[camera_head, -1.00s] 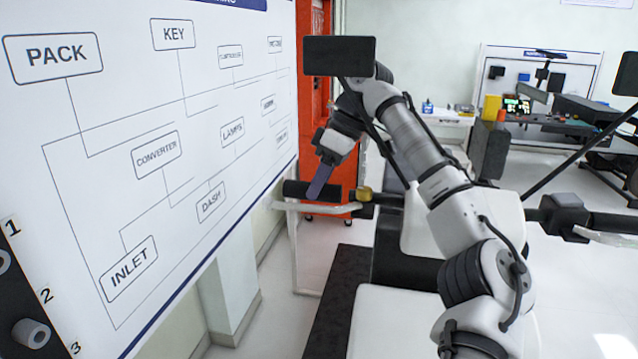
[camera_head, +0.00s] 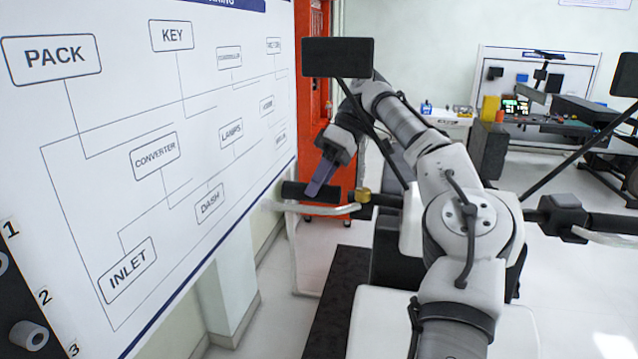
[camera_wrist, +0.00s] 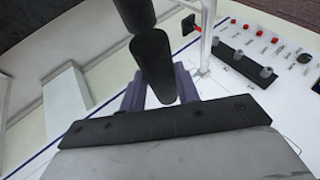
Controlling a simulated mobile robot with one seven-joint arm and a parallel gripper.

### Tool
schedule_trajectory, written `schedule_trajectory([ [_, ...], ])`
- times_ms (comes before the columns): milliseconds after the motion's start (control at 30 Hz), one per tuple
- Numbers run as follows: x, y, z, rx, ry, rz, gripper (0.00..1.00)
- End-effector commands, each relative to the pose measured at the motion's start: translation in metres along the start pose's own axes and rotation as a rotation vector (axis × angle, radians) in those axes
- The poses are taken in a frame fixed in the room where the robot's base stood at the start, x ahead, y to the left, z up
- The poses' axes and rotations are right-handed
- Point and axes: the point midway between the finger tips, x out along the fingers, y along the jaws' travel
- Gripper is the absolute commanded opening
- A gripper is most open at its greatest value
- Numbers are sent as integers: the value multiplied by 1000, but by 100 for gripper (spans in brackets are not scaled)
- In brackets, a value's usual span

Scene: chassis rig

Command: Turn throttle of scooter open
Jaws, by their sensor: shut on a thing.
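The scooter's throttle grip (camera_head: 296,190) is a black cylinder at the left end of the handlebar, with a brass-coloured collar (camera_head: 362,195) to its right and a pale brake lever (camera_head: 330,209) just below. My gripper (camera_head: 316,188) reaches down onto the grip from above, its purple-grey fingers tilted and shut on it. In the wrist view the black grip (camera_wrist: 155,62) runs between the two purple fingers (camera_wrist: 160,90). The fingers' far sides and the grip's inner end are partly hidden.
A white wiring-diagram board (camera_head: 100,200) stands close on the left. The other handlebar grip (camera_head: 610,222) is at the right. A mirror (camera_head: 338,58) rises above the throttle side. An orange-red cabinet (camera_head: 322,160) and a workbench (camera_head: 545,125) stand behind.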

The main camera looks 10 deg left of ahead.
Motion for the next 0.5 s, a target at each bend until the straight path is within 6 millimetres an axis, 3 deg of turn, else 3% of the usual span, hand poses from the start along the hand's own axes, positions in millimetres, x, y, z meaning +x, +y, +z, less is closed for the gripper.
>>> schedule_trajectory([
  [433,0,0,-1,0,0,-4,9],
  [467,0,0,-1,-1,0,-4,34],
  [500,0,0,-1,-1,0,-4,39],
])
